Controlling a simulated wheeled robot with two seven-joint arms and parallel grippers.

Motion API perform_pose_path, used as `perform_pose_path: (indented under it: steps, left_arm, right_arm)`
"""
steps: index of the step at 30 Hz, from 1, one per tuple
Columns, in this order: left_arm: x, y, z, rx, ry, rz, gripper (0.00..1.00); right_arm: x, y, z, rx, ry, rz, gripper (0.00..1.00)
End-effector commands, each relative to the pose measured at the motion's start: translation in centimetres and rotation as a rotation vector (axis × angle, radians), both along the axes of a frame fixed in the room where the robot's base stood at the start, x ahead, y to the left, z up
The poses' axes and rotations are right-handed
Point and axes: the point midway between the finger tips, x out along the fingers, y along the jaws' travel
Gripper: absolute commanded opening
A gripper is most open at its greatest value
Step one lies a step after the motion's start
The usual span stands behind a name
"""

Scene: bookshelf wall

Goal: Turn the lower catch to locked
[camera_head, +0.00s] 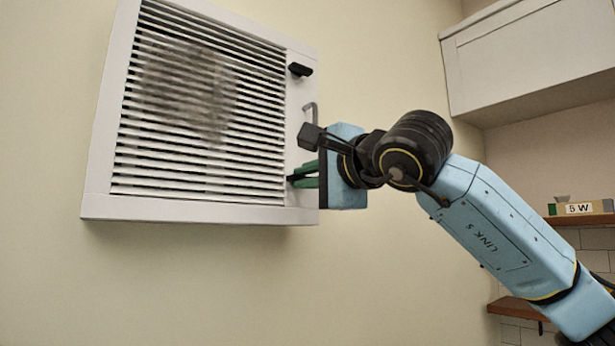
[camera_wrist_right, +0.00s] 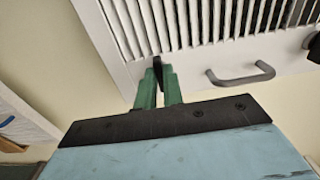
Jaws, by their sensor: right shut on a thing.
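A white slatted vent panel (camera_head: 210,213) with a grimy patch hangs on the wall. Its black upper catch (camera_head: 299,70) sits on the right side of the frame, above a grey handle (camera_head: 311,112). The lower catch (camera_wrist_right: 157,68) is black and narrow and shows between the green fingers of my right gripper (camera_wrist_right: 158,88), roughly in line with the slats. In the head view my right gripper (camera_head: 298,176) is at the frame's lower right, shut on the lower catch, which is mostly hidden there. My left gripper is not in view.
The grey handle (camera_wrist_right: 240,77) is close beside my right fingers in the wrist view. A white wall cabinet (camera_head: 530,55) hangs at upper right. A wooden shelf (camera_head: 585,219) with a box marked "5 W" (camera_head: 580,208) is at far right. The wall below the panel is clear.

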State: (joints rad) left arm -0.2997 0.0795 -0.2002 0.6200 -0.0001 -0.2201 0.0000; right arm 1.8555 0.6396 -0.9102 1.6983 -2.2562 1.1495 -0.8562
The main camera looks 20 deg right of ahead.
Motion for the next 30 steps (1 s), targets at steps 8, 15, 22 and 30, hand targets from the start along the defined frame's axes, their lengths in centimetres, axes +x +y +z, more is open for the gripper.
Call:
perform_pose_path:
  steps: [8,15,22,30]
  left_arm:
    - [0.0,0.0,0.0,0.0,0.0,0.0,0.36]
    - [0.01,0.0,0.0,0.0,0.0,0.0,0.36]
    - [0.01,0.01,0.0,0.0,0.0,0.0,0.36]
    - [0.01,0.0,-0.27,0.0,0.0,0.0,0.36]
  right_arm:
    - [-0.07,0.09,0.02,-0.013,-0.006,0.003,0.0]
    - [-0.06,0.1,0.0,-0.012,-0.005,0.003,0.14]
    - [-0.03,0.05,-0.02,-0.011,-0.004,0.002,0.31]
    - [-0.56,-0.17,-0.05,-0.01,-0.006,0.002,0.31]
